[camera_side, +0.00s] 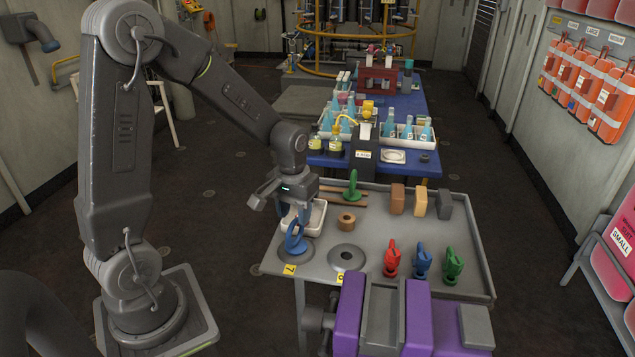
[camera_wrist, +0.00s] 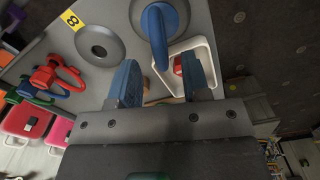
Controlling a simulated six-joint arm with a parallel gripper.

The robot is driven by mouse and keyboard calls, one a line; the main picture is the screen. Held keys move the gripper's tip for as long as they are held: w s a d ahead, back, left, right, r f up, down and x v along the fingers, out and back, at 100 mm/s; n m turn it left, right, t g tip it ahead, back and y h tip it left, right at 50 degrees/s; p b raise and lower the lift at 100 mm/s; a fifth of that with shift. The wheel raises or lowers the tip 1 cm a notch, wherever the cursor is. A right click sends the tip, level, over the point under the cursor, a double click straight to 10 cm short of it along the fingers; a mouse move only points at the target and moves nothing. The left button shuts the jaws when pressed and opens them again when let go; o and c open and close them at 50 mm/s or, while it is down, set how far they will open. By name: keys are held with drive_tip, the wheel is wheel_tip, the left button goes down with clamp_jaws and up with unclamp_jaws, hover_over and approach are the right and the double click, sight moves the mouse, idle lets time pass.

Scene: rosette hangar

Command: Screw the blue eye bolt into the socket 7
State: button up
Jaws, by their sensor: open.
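The blue eye bolt (camera_side: 295,240) stands ring up over the grey disc of socket 7 (camera_side: 305,256), which has a yellow 7 label (camera_side: 289,269). How deep its shank sits is hidden. My gripper (camera_side: 292,210) is above and just behind the eye bolt, with its blue fingers pointing down. It is open and empty. In the wrist view the blue ring (camera_wrist: 155,38) lies ahead of my gripper (camera_wrist: 160,62), roughly in line with the gap between the fingers, and seems apart from them.
A second grey socket (camera_side: 347,258) with an open hole is to the right. Red (camera_side: 392,258), blue (camera_side: 424,262) and green (camera_side: 453,265) pieces stand farther right. A white tray (camera_wrist: 205,42) with a red item is close by. A purple vise (camera_side: 418,318) is at the front.

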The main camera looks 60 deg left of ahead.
sight(295, 220)
drive_tip(key=shift+f, duration=0.65)
drive_tip(key=shift+f, duration=0.1)
drive_tip(key=shift+f, duration=0.9)
clamp_jaws()
